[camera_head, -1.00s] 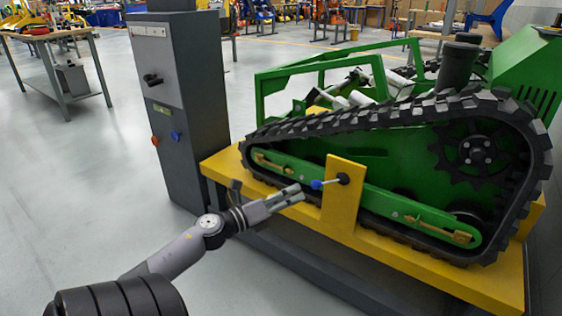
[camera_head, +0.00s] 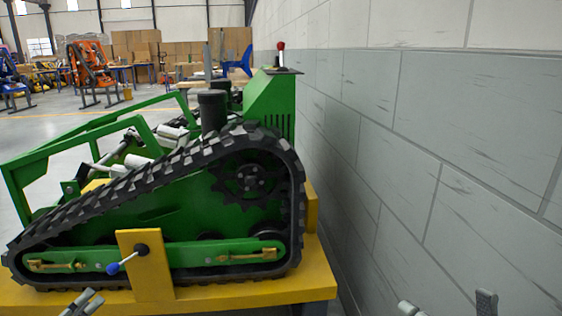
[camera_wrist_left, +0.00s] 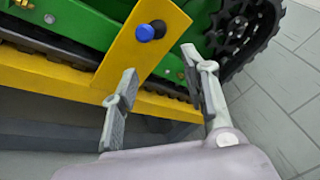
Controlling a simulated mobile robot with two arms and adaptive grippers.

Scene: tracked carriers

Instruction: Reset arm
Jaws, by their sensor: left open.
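My left gripper (camera_head: 83,302) shows at the bottom left of the head view, just in front of the yellow platform. In the left wrist view my left gripper (camera_wrist_left: 160,66) is open and empty, with its fingers apart below a blue-tipped lever (camera_wrist_left: 145,33). That lever (camera_head: 124,263) sticks out from a yellow plate (camera_head: 150,275) on the side of the green tracked carrier (camera_head: 160,205). My right gripper (camera_head: 449,300) shows only its two fingertips at the bottom right edge. They stand well apart with nothing between them.
The carrier stands on a yellow platform (camera_head: 230,293). A grey block wall (camera_head: 420,130) runs close along the right side. A red-knobbed lever (camera_head: 281,52) stands on the carrier's rear. Cardboard boxes (camera_head: 180,45) and orange equipment (camera_head: 88,62) are far back. Bare floor shows at the left.

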